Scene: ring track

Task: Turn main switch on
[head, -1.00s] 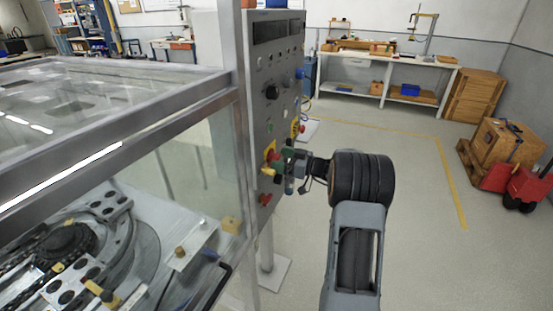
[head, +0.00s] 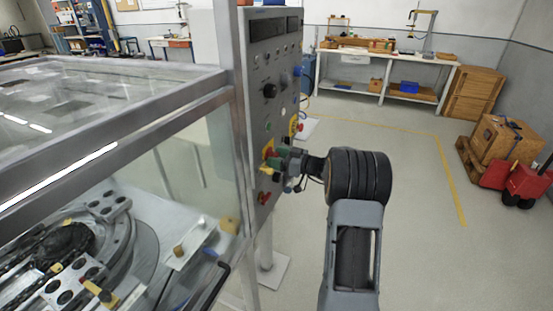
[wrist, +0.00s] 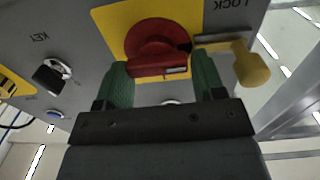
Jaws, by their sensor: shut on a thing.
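The main switch is a red rotary knob (wrist: 158,48) on a yellow plate (wrist: 125,18), set in the grey control panel. In the wrist view its handle bar lies crosswise between my green fingers. My gripper (wrist: 160,82) is shut on this red handle, with one finger at each end. In the head view my gripper (head: 282,158) reaches the lower part of the control panel (head: 257,115) from the right and partly hides the switch. A brass-coloured lock piece (wrist: 250,65) sits beside the knob under the upside-down word LOCK.
A key switch (wrist: 52,76) is left of the knob in the wrist view. A red button (head: 264,198) is below my gripper. The glazed machine enclosure (head: 120,125) fills the left. Open floor (head: 425,215) lies to the right, with a workbench (head: 385,68) behind.

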